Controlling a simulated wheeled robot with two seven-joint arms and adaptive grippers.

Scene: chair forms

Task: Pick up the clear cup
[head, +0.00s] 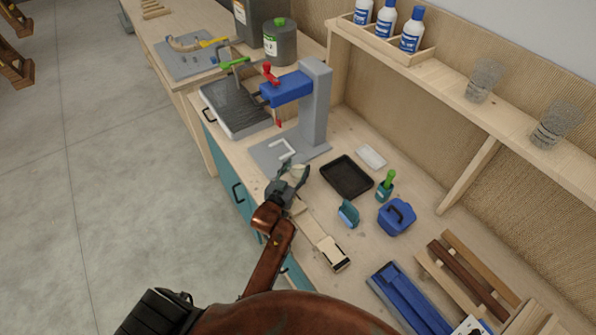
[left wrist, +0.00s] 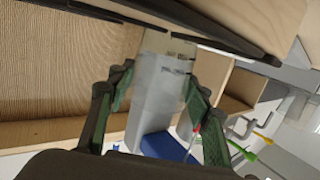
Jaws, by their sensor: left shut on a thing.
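Two clear cups stand on the upper shelf at the right in the head view, one clear cup (head: 483,80) nearer the bottles and another clear cup (head: 553,124) nearer the right edge. My left gripper (head: 293,178) is over the front edge of the bench, beside the grey stand, with its fingers around a small pale, see-through thing (head: 298,171) that looks like a clear cup. In the left wrist view the fingers stand apart on both sides of it. Its outline blends with the grey column behind. My right gripper is not in view.
The grey stand (head: 316,105) with a blue arm rises just behind my left gripper. A black tray (head: 346,176), a blue box (head: 397,217) and a green-handled tool (head: 386,185) lie to the right. Bottles (head: 411,30) stand on the shelf.

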